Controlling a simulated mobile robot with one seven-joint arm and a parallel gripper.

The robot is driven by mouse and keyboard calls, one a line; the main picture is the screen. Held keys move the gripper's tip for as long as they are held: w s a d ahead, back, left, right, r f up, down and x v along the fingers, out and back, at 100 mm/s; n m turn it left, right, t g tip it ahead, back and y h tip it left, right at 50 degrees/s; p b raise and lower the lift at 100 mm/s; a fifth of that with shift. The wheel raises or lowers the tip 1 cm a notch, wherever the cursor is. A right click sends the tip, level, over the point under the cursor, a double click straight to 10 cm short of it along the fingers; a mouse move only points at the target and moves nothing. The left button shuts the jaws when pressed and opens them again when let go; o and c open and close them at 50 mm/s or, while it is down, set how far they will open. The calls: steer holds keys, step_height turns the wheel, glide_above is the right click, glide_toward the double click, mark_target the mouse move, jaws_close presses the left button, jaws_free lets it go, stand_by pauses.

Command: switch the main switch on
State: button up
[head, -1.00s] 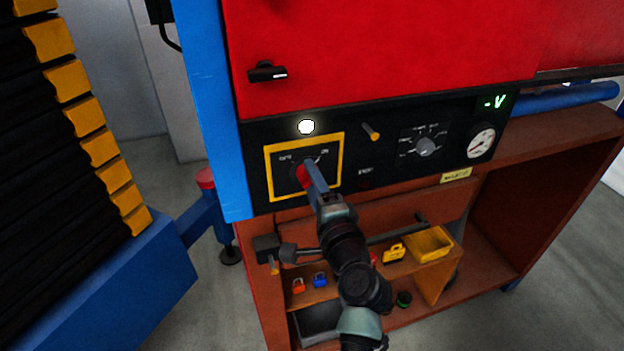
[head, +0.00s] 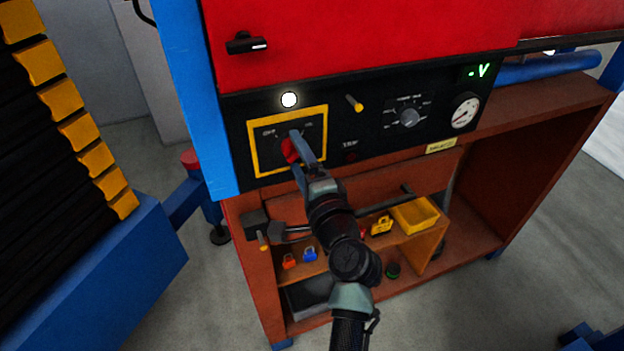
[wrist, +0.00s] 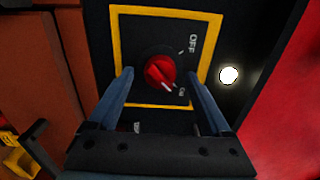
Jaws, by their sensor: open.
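The main switch is a red round knob (head: 290,151) inside a yellow frame (head: 253,151) on the black panel. In the wrist view the red knob (wrist: 160,70) has a white line towards its lower right side, close to the "ON" label. The "OFF" label (wrist: 192,43) is at the upper right of the frame. My gripper (head: 298,153) is in front of the switch and partly covers it in the head view. In the wrist view its two fingers (wrist: 160,84) are spread, one on each side of the knob, with visible gaps.
A white lamp (head: 289,99) glows above the switch. A yellow-tipped peg (head: 354,102), a selector dial (head: 409,117) and a gauge (head: 465,111) are to the right. Below, a shelf (head: 330,262) holds padlocks and a yellow bin (head: 415,214). A blue post (head: 188,90) stands at left.

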steer(key=b+v, duration=0.2)
steer(key=v, duration=1)
steer(key=shift+s, duration=0.1)
